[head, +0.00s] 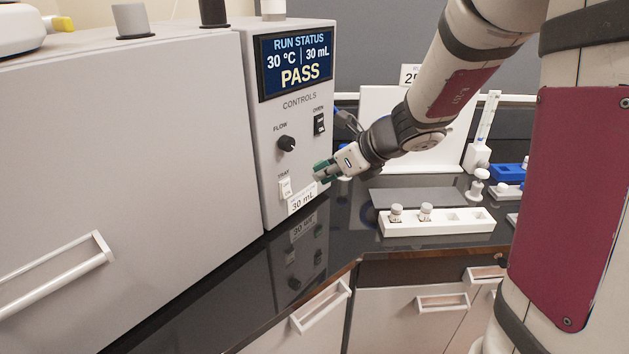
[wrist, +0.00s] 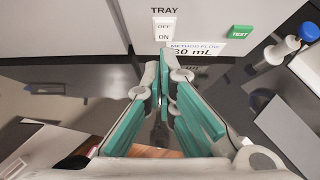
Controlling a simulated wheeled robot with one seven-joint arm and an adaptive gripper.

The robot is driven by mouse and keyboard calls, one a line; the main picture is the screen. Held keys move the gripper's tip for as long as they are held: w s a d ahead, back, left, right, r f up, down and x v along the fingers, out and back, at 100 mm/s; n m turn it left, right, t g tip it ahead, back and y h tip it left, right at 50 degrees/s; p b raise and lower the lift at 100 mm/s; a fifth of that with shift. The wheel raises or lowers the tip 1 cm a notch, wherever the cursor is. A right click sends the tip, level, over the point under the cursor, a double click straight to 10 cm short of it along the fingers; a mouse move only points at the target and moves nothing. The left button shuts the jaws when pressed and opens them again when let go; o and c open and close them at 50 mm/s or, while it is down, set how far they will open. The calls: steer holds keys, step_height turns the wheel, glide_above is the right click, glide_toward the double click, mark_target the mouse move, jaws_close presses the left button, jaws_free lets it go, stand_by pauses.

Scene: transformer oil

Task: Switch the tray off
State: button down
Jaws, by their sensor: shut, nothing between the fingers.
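The tray switch (head: 285,188) is a white rocker low on the grey control panel, under the label TRAY. In the wrist view the tray switch (wrist: 163,30) reads OFF on its upper half and ON on its lower half; I cannot tell which half is pressed in. My gripper (head: 318,173) has teal fingers and is just right of the switch in the head view. In the wrist view my gripper (wrist: 165,72) is shut and empty, its tips below the switch in the picture. I cannot tell any contact with the panel.
The panel also holds a black flow knob (head: 286,143), an oven switch (head: 319,123), a 30 mL label (head: 302,200) and a screen (head: 297,64) reading PASS. A green TEST button (wrist: 240,32) is right of the switch. A white vial rack (head: 437,228) stands on the dark counter.

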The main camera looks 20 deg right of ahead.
steer(key=shift+v, duration=1.15)
steer(key=shift+w+a+r, duration=0.1)
steer(key=shift+r, duration=0.05)
steer(key=s+a+r+n+g, duration=0.2)
steer(key=s+a+r+n, duration=0.15)
steer(key=s+n, duration=0.4)
steer(key=s+a+r+n+g, duration=0.1)
steer(key=s+a+r+n, duration=0.1)
steer(key=s+a+n, duration=0.45)
steer(key=s+d+n+h, duration=0.4)
steer(key=s+d+n, duration=0.1)
steer(key=s+n, duration=0.8)
steer(key=n, duration=0.3)
steer(key=shift+d+r+h, duration=0.4)
